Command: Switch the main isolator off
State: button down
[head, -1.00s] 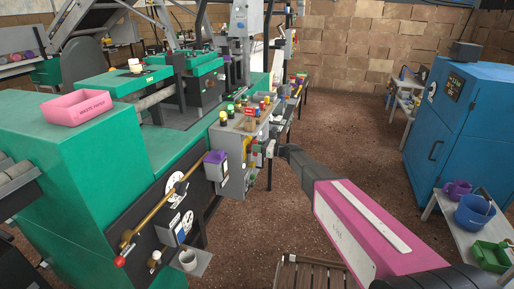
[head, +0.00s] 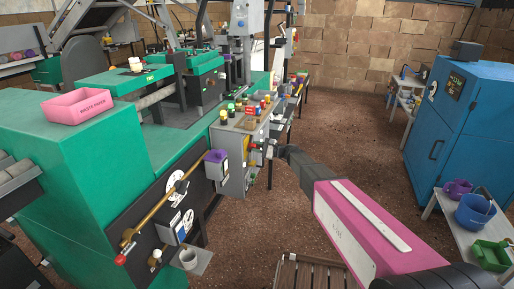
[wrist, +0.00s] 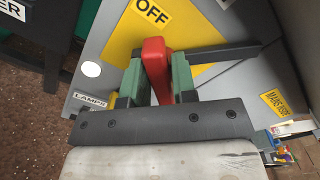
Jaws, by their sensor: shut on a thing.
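The main isolator has a red handle (wrist: 153,48) in front of a yellow plate (wrist: 122,38) marked OFF, on a grey panel (wrist: 235,85). My gripper (wrist: 158,75) has a green finger on each side of the handle and is shut on it. The handle points up in the wrist view, its top just below the OFF lettering. Its lower end is hidden behind my gripper.
In the head view the green press (head: 90,160) stands left, a blue cabinet (head: 462,125) right.

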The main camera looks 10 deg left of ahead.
jog(key=n, duration=0.4)
jog(key=shift+s+f+n, duration=0.2)
jog(key=shift+f+n, duration=0.25)
jog(key=shift+n, duration=1.75)
jog(key=c, duration=1)
grip_release()
jog(key=shift+c, duration=0.2)
jog(key=shift+d, duration=0.1)
jog(key=d, duration=1)
jog(key=shift+s+d, duration=0.3)
jog(key=shift+s, duration=0.15)
